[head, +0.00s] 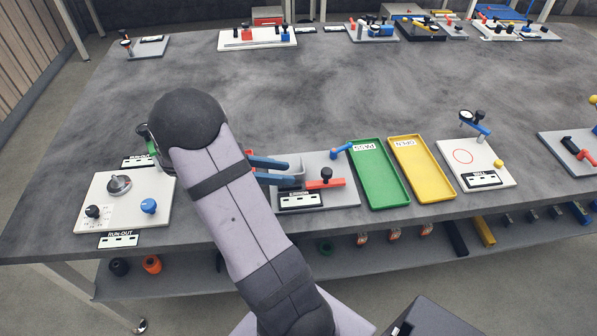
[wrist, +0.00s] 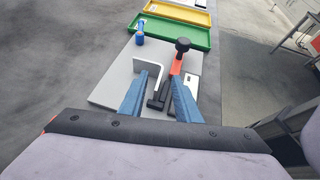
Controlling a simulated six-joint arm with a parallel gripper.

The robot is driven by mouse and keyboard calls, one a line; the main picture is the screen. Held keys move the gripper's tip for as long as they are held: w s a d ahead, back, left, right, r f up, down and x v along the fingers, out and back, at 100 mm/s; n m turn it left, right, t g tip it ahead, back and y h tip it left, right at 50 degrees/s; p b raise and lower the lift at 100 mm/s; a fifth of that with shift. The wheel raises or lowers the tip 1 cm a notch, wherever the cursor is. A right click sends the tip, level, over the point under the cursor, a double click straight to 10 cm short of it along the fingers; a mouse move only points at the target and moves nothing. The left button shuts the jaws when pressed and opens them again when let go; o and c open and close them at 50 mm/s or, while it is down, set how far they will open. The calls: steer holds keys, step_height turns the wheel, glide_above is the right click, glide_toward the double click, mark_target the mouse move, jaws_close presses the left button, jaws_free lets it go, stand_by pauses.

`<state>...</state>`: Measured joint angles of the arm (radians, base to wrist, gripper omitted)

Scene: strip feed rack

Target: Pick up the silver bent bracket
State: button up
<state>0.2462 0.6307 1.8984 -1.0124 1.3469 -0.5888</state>
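The silver bent bracket (wrist: 151,66) is an L-shaped piece of pale metal on a grey fixture plate (wrist: 113,88) in the wrist view. My gripper (wrist: 161,77) is open, with its two blue fingers apart. The bracket's bent edge shows between and just beyond the fingertips; whether a finger touches it I cannot tell. In the head view my gripper (head: 292,172) reaches in from the left over the same plate (head: 340,192), and the bracket is partly hidden by the fingers.
A red toggle clamp (head: 325,183) with a black knob and a blue-handled part (head: 340,151) stand on the plate. Green (head: 378,196) and yellow (head: 428,189) trays lie to the right. A white gauge plate (head: 125,220) is at left. The table's middle is clear.

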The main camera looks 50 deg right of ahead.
steer(key=shift+x, duration=1.45)
jaws_close()
steer(key=shift+r, duration=0.15)
step_height(320, 180, up, 10)
steer(key=shift+b, duration=0.35)
